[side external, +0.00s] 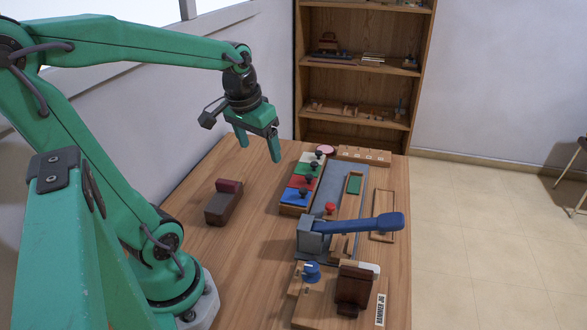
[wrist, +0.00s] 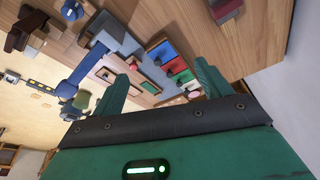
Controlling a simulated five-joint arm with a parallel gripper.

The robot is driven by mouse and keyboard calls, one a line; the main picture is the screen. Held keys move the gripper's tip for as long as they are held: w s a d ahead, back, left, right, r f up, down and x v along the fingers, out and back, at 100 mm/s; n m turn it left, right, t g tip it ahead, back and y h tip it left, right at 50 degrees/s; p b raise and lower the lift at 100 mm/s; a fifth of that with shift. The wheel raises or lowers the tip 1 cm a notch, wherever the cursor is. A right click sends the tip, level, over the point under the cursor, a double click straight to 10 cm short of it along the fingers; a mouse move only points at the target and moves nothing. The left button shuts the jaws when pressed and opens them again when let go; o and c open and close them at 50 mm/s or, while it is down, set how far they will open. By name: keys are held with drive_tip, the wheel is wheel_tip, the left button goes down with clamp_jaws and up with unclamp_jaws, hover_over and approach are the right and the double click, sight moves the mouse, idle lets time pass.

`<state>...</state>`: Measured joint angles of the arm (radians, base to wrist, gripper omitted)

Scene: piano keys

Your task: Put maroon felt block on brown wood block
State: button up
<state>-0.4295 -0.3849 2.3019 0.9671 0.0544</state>
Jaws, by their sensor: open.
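The maroon felt block (side external: 230,185) is on the wooden table, at the far end of a darker brown wood block (side external: 222,209). The two look in contact; I cannot tell whether the maroon one rests on the brown one or stands beside it. In the wrist view, a maroon block (wrist: 229,13) shows at the top edge, partly cut off. My gripper (side external: 259,150) is open and empty, held high above the table, beyond and to the right of the blocks. Its two fingers also frame the wrist view (wrist: 162,70).
To the right are a coloured panel (side external: 301,182) with black knobs, a grey board with a blue lever (side external: 360,225), a red button (side external: 330,208) and a dark brown piece (side external: 354,288). A shelf (side external: 360,83) stands behind. The table around the blocks is clear.

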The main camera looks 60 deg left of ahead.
drive_tip(key=s+d+m+t, duration=0.1)
drive_tip(key=d+m, duration=0.1)
drive_tip(key=d, duration=0.4)
drive_tip(key=s+d+r+m+t+h, duration=0.1)
drive_tip(key=s+d+m, duration=0.1)
drive_tip(key=d, duration=0.3)
drive_tip(key=shift+d+r+t, duration=0.25)
drive_tip(key=shift+d+t, duration=0.15)
idle(0.4)
